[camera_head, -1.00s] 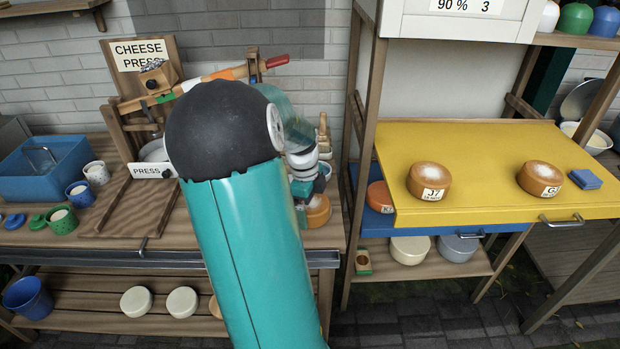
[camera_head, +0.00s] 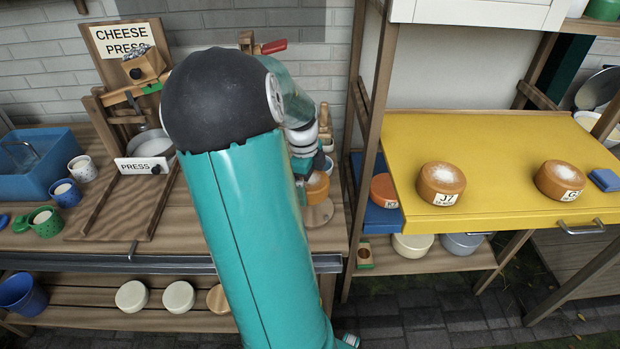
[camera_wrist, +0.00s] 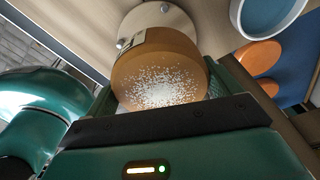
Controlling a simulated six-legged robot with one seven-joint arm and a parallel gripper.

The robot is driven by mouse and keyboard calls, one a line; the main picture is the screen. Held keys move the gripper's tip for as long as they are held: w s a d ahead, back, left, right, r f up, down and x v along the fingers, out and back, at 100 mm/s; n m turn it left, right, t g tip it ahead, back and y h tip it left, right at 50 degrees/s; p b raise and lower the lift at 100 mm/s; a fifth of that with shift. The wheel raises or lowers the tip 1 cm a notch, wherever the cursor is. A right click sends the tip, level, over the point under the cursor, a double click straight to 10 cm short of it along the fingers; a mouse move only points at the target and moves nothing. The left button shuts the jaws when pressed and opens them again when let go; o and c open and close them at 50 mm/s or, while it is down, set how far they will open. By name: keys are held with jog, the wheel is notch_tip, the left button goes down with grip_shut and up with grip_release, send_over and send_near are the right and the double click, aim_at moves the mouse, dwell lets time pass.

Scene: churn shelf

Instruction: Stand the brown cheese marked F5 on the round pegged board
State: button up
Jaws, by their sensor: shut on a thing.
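My gripper (camera_wrist: 160,88) is shut on a brown cheese (camera_wrist: 160,65) with a pale, speckled top. A label edge shows on its side, but I cannot read its mark. In the head view the cheese (camera_head: 318,184) shows right above the round board (camera_head: 318,214), at the right end of the wooden bench. I cannot tell whether they touch. My arm hides most of my gripper (camera_head: 302,180) there.
A yellow shelf board (camera_head: 500,150) to the right holds a cheese marked J7 (camera_head: 441,184) and another brown cheese (camera_head: 560,180). A shelf post (camera_head: 368,130) stands close to the right of the round board. The cheese press (camera_head: 124,70) stands left, behind my arm.

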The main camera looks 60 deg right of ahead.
jog(key=shift+s+a, duration=0.15)
jog(key=shift+a, duration=0.05)
jog(key=shift+d+f, duration=0.25)
jog(key=shift+f, duration=0.1)
jog(key=shift+a+f, duration=0.25)
jog(key=shift+f, duration=0.25)
jog(key=shift+s+d+f, duration=0.1)
jog(key=shift+f, duration=1.35)
jog(key=shift+f, duration=0.6)
jog(key=o, duration=1)
